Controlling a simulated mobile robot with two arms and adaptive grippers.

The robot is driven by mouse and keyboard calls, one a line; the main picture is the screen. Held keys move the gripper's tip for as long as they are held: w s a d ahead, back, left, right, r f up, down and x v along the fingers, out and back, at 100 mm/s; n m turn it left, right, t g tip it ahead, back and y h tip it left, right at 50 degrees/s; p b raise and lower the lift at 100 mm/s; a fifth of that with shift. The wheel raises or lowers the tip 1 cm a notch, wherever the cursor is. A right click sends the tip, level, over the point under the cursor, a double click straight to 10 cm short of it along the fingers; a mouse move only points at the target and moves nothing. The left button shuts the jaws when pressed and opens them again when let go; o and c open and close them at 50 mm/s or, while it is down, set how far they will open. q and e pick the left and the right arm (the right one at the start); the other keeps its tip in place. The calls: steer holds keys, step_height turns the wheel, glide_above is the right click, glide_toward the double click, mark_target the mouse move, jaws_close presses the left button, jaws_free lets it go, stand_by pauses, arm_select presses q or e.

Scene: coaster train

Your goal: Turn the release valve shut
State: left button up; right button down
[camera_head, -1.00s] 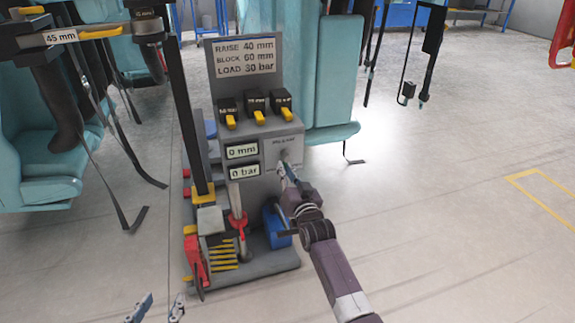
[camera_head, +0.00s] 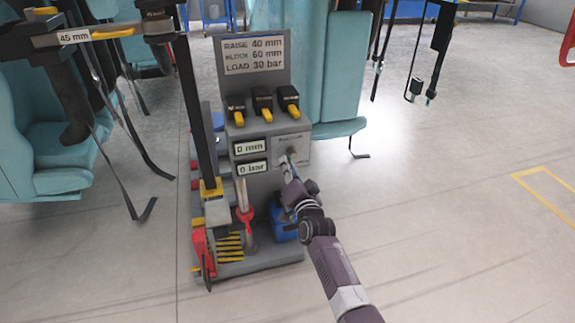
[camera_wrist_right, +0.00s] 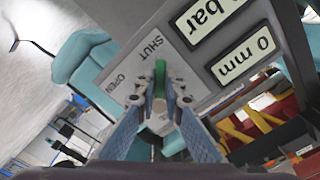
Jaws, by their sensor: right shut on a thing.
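The release valve (camera_head: 291,153) is on the right of the grey control stand's front (camera_head: 275,170). In the right wrist view its handle (camera_wrist_right: 160,72) has a green part and sits between my fingers, over a plate (camera_wrist_right: 133,88) marked SHUT and OPEN. My right gripper (camera_head: 289,166) reaches up to it from below right and is shut on it; the gripper also shows in the wrist view (camera_wrist_right: 160,98). The fingers hide part of the valve, so I cannot tell its exact setting. My left gripper is out of view.
The displays read 0 mm (camera_head: 250,147) and 0 bar (camera_head: 251,168). Three yellow-tipped levers (camera_head: 263,107) sit above them, under a sign (camera_head: 254,55) with raise, block and load values. Teal seats (camera_head: 45,150) stand at left and behind. The floor at right is clear.

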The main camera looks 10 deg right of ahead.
steer(key=shift+f, duration=0.1)
steer(key=c, duration=2)
jaws_free()
steer(key=s, duration=1.2)
steer(key=shift+d, duration=0.2)
